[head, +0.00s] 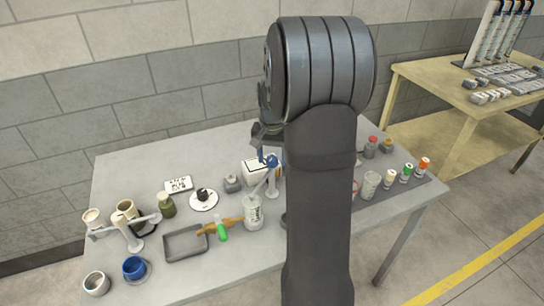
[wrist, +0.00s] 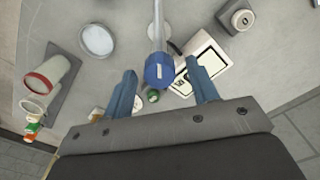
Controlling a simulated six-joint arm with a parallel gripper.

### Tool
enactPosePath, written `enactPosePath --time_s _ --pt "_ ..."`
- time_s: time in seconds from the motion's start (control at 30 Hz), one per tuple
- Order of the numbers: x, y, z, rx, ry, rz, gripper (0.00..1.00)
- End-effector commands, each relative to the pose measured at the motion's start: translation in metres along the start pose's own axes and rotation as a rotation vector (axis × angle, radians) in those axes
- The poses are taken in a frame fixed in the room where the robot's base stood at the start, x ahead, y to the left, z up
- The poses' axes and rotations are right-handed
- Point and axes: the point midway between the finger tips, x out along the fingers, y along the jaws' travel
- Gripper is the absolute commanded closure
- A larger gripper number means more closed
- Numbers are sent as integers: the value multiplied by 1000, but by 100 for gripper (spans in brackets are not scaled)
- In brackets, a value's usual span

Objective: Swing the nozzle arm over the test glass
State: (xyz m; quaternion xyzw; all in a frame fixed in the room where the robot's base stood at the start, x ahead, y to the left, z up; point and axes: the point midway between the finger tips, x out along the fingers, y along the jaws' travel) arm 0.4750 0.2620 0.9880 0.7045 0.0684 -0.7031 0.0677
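The nozzle arm (wrist: 157,30) is a pale rod ending in a blue knob (wrist: 160,71) in the wrist view. My gripper (wrist: 163,82) is open, with its two blue fingers on either side of the knob and visible gaps to both. In the head view my gripper (head: 268,152) hangs beside the nozzle stand (head: 272,192), and my own arm hides much of the middle. A round pale disc or glass mouth (wrist: 97,40) lies left of the rod in the wrist view. I cannot tell if it is the test glass.
A white box (wrist: 206,62) stands close to the right finger. A red-rimmed cup (wrist: 48,72) is at the left. In the head view, a grey tray (head: 186,256), a labelled jar (head: 253,213) and several small bottles (head: 407,172) crowd the table.

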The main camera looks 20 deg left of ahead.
Motion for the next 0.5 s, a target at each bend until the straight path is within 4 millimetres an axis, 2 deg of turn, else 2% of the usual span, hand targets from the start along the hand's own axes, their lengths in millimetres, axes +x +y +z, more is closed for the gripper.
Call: enactPosePath --time_s 0.27,0.37,0.5 --pt "-2 0 0 -1 -1 0 47" --pt "-12 0 0 -1 1 0 47" --pt "-39 0 0 -1 3 -1 47"
